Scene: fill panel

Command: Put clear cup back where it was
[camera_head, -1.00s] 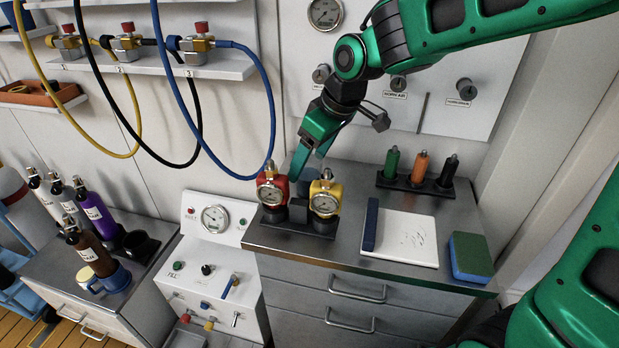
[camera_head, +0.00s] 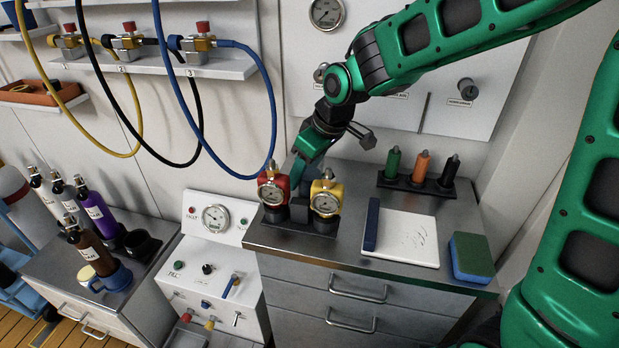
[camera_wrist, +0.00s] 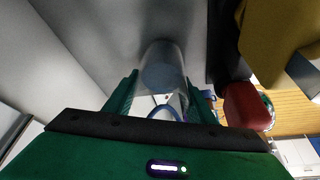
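The clear cup (camera_wrist: 160,72) shows in the wrist view as a see-through cylinder between my two green fingers. My gripper (camera_wrist: 162,82) has a finger against each side of it and looks shut on it. In the head view my gripper (camera_head: 299,172) points down behind the red gauge (camera_head: 272,191) and the yellow gauge (camera_head: 325,200), near the back wall. The cup cannot be made out in the head view, and its contact with the worktop is hidden.
The gauges stand on the steel worktop (camera_head: 345,259), close in front of my fingers. A white board (camera_head: 405,238), a sponge (camera_head: 470,257) and a rack of small bottles (camera_head: 420,168) are to the right. A blue hose (camera_head: 268,110) hangs close to the left of my gripper.

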